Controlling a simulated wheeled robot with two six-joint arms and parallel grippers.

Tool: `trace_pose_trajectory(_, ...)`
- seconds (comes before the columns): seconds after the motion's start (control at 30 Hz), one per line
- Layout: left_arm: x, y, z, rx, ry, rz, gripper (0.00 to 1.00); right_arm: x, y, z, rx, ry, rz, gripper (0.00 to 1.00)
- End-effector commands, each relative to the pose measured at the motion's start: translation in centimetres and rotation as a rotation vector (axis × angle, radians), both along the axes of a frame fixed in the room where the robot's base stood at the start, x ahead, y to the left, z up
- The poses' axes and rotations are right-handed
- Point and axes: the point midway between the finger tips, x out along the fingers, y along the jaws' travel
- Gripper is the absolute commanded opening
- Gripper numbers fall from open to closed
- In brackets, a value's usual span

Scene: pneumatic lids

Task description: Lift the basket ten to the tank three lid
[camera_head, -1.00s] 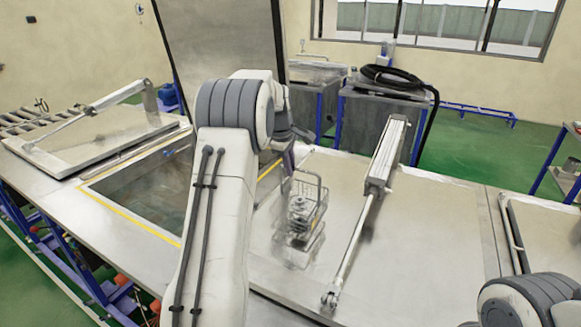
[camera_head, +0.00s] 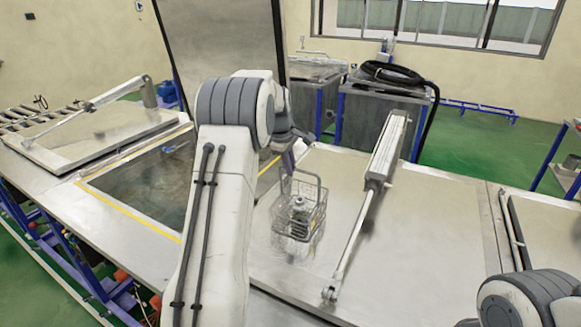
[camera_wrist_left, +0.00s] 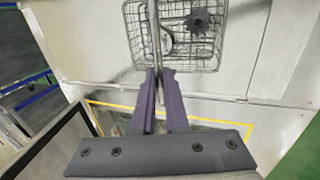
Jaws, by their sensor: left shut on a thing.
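The wire basket (camera_head: 290,226) with a tall looped handle is over the closed steel lid (camera_head: 440,235) just right of the open tank. Metal parts sit inside it; the left wrist view shows a dark gear-like part (camera_wrist_left: 198,20) in the wire basket (camera_wrist_left: 210,62). My left gripper (camera_head: 287,160) is partly hidden behind my arm in the head view. In the left wrist view its purple fingers (camera_wrist_left: 158,75) are shut on the basket's handle (camera_wrist_left: 155,30). I cannot tell whether the basket touches the lid. My right gripper is out of view.
The open tank (camera_head: 140,185) with a yellow-edged rim lies left of my left arm, its lid (camera_head: 220,40) raised upright. A long lid cylinder (camera_head: 375,185) stands right of the basket. Another lid (camera_head: 95,135) lies far left. Grey tanks (camera_head: 375,125) stand behind.

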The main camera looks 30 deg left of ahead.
Motion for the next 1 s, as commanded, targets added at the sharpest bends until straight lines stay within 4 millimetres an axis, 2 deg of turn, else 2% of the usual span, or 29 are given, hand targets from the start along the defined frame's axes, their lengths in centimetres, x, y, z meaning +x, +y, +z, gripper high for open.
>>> trace_pose_trajectory(0.2,0.1,0.0,0.1,0.001,-0.004,0.0,0.0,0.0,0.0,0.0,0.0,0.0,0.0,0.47)
trace_pose_trajectory(0.3,0.1,0.0,0.1,0.001,-0.003,0.0,0.42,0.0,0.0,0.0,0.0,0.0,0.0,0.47)
trace_pose_trajectory(0.33,0.0,0.0,0.1,0.001,-0.003,0.0,0.47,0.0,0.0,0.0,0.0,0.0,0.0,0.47)
trace_pose_trajectory(0.7,-0.2,0.0,0.2,0.0,0.001,0.0,0.47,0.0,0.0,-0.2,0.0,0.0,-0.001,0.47)
trace_pose_trajectory(0.83,-0.6,0.0,1.9,0.001,-0.004,0.0,0.47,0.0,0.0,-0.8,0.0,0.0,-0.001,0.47)
trace_pose_trajectory(1.0,-1.7,0.0,5.2,0.002,-0.006,0.001,0.47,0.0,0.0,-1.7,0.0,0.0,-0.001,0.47)
